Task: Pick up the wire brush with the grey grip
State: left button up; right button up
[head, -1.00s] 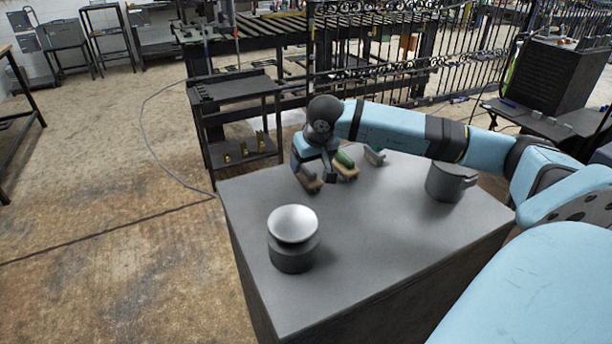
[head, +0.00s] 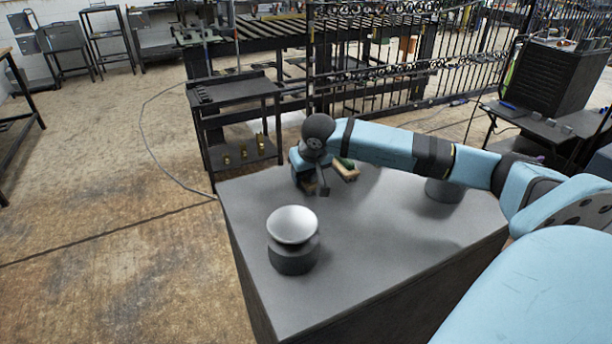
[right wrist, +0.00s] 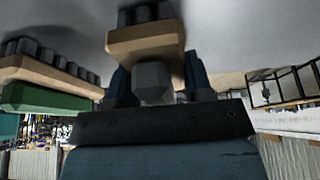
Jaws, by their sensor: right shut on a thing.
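The wire brush with the grey grip (right wrist: 152,80) shows in the right wrist view, with a tan block and dark bristles pointing at the grey table top. My right gripper (right wrist: 154,88) is shut on its grey grip, with a blue finger on either side. In the head view my right gripper (head: 310,182) is low at the table's far left part and hides most of this brush. I cannot tell whether the bristles touch the table. My left gripper is not in view.
A brush with a green grip (head: 345,168) lies close beside the gripper; it also shows in the right wrist view (right wrist: 45,99). A pale bowl on a dark round base (head: 292,225) stands nearer. A grey pot (head: 443,190) is partly behind my arm. The table's middle (head: 375,230) is clear.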

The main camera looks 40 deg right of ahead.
jog(key=shift+r, duration=0.1)
notch_tip(320, 180, up, 20)
jog(key=p, duration=0.2)
dwell(0.3)
